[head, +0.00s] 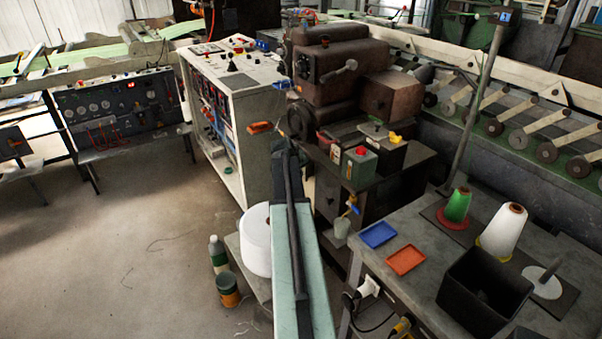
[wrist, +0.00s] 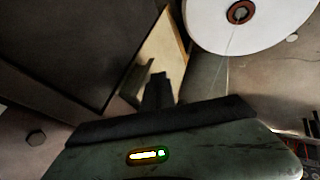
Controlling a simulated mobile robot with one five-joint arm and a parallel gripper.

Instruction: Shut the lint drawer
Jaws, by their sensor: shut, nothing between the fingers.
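I cannot pick out the lint drawer for certain. The dark cabinet (head: 329,196) under the brown machine stands just right of my arm in the head view, and my arm hides part of its front. A large dark panel (wrist: 75,40) fills the upper left of the wrist view; I cannot tell whether it is a drawer front. My gripper (wrist: 158,82) shows as a narrow dark shape in the wrist view, shut and empty. In the head view my arm reaches up from the bottom centre, and its far end is too small to read clearly.
A white roll (head: 256,241) sits on a low stand left of my arm; it also shows in the wrist view (wrist: 210,25). A bottle (head: 218,255) and a can (head: 228,291) stand beside it. A bench (head: 430,225) with cones is at right. Floor at left is clear.

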